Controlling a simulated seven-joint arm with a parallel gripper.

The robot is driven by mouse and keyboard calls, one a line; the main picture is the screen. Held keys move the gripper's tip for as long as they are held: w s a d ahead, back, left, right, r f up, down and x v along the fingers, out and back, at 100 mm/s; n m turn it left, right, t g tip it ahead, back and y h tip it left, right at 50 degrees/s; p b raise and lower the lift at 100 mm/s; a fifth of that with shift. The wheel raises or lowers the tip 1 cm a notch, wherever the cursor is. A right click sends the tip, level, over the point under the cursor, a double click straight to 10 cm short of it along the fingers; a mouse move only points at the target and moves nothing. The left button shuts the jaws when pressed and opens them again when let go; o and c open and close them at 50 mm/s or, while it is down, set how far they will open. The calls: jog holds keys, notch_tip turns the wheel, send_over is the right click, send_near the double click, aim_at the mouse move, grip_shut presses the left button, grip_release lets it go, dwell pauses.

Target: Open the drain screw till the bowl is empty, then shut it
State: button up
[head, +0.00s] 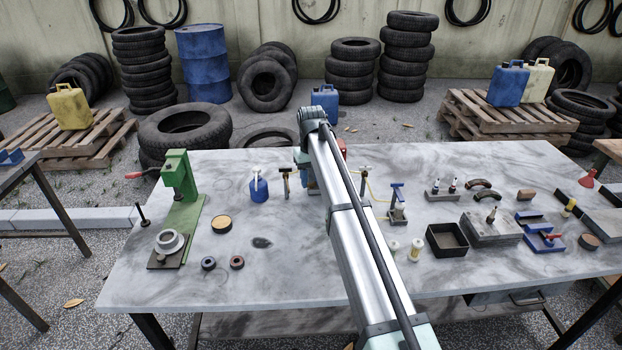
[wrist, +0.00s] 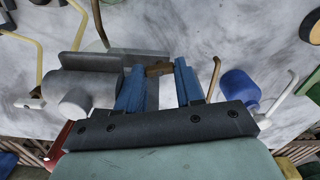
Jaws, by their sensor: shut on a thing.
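My gripper (wrist: 159,68) shows in the wrist view with its two blue fingers a little apart. It is shut on a small brown, brass-like piece, which I take to be the drain screw (wrist: 158,70). The fingers cover its sides, so I cannot tell how far it is turned. I cannot make out the bowl or any liquid level in either view. In the head view my arm hides the gripper and most of the spot where it works.
A grey cylinder (wrist: 88,88) is close left of the fingers, a blue container (wrist: 240,88) to the right. On the marble-look table (head: 290,270) stand a green press (head: 180,180), a blue bottle (head: 259,189), a dark tray (head: 447,252) and small parts. The front middle-left is fairly clear.

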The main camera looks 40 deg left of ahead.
aim_at(311, 183)
jog(key=shift+m, duration=1.6)
jog(key=o, duration=1)
jog(key=shift+o, duration=0.2)
jog(key=shift+d, duration=0.1)
jog(key=shift+w, duration=0.1)
jog(key=shift+r, duration=0.15)
jog(key=shift+r, duration=3.9)
